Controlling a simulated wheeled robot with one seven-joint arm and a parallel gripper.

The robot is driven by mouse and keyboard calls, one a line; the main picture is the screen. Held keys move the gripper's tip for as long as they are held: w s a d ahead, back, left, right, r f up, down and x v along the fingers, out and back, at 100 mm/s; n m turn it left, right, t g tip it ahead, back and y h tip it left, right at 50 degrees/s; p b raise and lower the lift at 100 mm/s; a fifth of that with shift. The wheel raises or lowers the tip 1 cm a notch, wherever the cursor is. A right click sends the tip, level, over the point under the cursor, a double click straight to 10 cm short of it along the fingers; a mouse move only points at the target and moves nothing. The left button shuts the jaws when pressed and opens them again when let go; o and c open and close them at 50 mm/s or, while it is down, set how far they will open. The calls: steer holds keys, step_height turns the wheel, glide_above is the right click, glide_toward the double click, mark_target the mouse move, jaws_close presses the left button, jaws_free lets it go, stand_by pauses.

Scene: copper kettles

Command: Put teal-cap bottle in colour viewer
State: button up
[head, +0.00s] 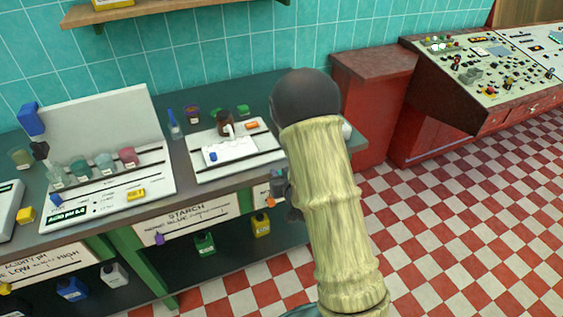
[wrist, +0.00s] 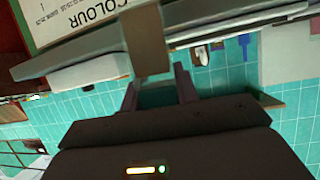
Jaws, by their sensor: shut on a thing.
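My gripper (wrist: 160,92) shows in the wrist view with its two fingers closed on the teal-cap bottle. The teal cap (wrist: 157,97) sits between the fingers, and a plain brown-grey body (wrist: 147,42) extends beyond them, in front of the counter's edge. The colour viewer is not clearly seen. A sign reading COLOUR (wrist: 82,22) shows at the top left of the wrist view, and a white piece (wrist: 92,73) lies along the counter there.
The counter (head: 188,185) carries a starch tray (head: 208,172) with a brown bottle (head: 225,122), and a pH board (head: 155,190) with several coloured jars. Several bottles stand on the shelf below. A red cabinet (head: 368,105) and control console (head: 480,75) stand right. The checkered floor is clear.

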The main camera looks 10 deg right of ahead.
steer(key=s+d+f+m+h, duration=0.1)
steer(key=s+f, duration=0.5)
steer(key=f, duration=0.3)
steer(key=shift+s, duration=0.4)
